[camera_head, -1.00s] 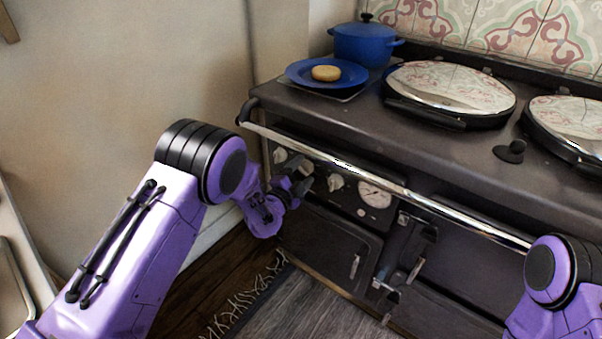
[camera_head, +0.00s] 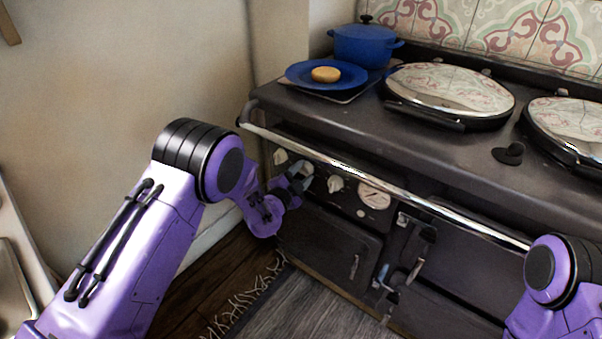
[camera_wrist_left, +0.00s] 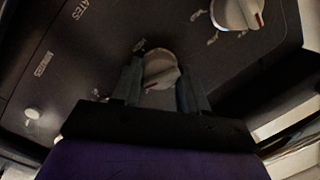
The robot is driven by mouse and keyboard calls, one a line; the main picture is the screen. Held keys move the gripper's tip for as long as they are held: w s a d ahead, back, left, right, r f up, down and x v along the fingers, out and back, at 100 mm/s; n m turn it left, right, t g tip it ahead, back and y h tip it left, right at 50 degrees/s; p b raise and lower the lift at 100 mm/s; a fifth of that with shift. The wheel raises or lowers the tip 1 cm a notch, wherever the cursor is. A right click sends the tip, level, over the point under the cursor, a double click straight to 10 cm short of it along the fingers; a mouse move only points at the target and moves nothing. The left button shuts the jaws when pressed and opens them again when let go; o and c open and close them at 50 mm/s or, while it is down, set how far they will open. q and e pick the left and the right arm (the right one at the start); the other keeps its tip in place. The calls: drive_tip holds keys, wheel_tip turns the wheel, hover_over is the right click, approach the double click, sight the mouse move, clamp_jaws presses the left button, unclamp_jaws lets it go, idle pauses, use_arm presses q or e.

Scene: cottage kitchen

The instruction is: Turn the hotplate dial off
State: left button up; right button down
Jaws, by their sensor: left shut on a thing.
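My left gripper (camera_head: 299,174) is at the control panel of the dark range cooker, below the chrome rail. In the left wrist view, its two dark fingers (camera_wrist_left: 158,82) stand on either side of a pale round dial (camera_wrist_left: 161,68) and are shut on it. The dial has a raised grip bar with a red mark; the small print around it is too blurred to read. In the head view, the gripper partly hides this dial. My right gripper is out of view; only part of that arm shows at the right edge.
Other dials (camera_head: 335,183) and a round gauge (camera_head: 374,195) sit on the panel. A second dial (camera_wrist_left: 238,12) shows in the wrist view. The chrome rail (camera_head: 385,187) runs above the panel. A blue plate (camera_head: 298,73) with a round bun and a blue pot (camera_head: 362,45) stand on top.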

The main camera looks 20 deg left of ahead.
use_arm(q)
drive_tip(key=n, duration=0.2)
drive_tip(key=n+p, duration=0.1)
drive_tip(key=n, duration=0.2)
drive_tip(key=shift+r+g+h, duration=0.15)
drive_tip(key=shift+g+h, duration=0.15)
drive_tip(key=shift+g, duration=0.1)
drive_tip(key=n, duration=0.2)
drive_tip(key=n+p, duration=0.1)
drive_tip(key=n, duration=0.2)
drive_tip(key=shift+g+h, duration=0.3)
drive_tip(key=n, duration=0.4)
drive_tip(key=shift+a+n+h+p, duration=0.15)
drive_tip(key=shift+n+h+p, duration=0.2)
drive_tip(key=shift+n+h, duration=0.05)
drive_tip(key=n, duration=0.4)
drive_tip(key=shift+w+g+h, duration=0.1)
drive_tip(key=shift+g+h, duration=0.2)
drive_tip(key=shift+h, duration=0.1)
drive_tip(key=shift+n, duration=0.4)
drive_tip(key=o, duration=1)
drive_tip(key=shift+o, duration=0.2)
